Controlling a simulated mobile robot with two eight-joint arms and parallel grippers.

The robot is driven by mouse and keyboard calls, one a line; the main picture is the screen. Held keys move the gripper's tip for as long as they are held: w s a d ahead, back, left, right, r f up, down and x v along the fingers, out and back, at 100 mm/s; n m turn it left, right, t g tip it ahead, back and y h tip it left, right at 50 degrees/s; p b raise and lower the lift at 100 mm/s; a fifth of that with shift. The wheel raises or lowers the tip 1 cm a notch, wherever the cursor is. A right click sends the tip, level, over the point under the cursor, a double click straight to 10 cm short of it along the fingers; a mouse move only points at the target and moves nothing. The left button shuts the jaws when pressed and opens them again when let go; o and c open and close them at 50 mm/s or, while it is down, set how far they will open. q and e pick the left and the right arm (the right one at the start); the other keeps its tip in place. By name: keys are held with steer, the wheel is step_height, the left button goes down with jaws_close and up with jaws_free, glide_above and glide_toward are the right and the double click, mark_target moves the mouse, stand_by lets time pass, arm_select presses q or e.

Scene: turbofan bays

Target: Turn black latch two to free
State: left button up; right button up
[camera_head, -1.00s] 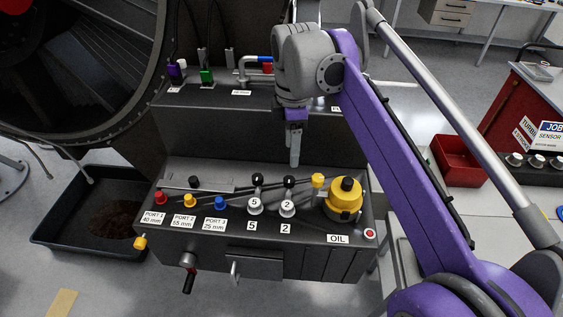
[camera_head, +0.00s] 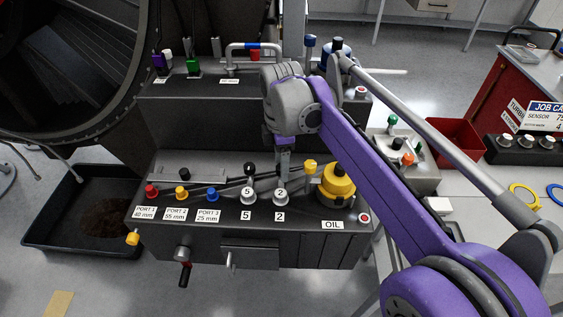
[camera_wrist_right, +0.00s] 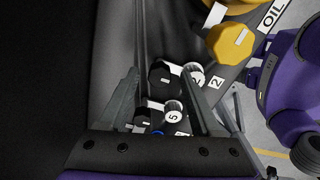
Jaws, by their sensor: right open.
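Black latch two (camera_head: 281,196) has a white round face marked 2 and stands above the "2" label on the dark bench front. Its black knob (camera_wrist_right: 163,76) shows in the right wrist view between the fingertips, and is mostly hidden by the gripper in the head view. My right gripper (camera_head: 283,182) points down at the latch from above. In the right wrist view the right gripper (camera_wrist_right: 161,72) is open, with one finger on each side of the knob; contact cannot be told. My left gripper is out of view.
Latch five (camera_head: 248,197) stands close on the left. A yellow knob (camera_head: 310,167) and the yellow oil cap (camera_head: 337,185) stand close on the right. Red, yellow and blue port knobs (camera_head: 182,193) line the left front. A raised dark ledge (camera_head: 200,100) lies behind.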

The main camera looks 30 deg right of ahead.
jaws_close()
stand_by(0.5)
steer(key=m+p, duration=0.1)
steer(key=m, duration=0.7)
steer(key=shift+m, duration=0.3)
steer(key=m+p, duration=0.1)
steer(key=m, duration=0.3)
steer(key=shift+m, duration=0.3)
steer(key=m, duration=0.4)
steer(key=shift+m, duration=0.3)
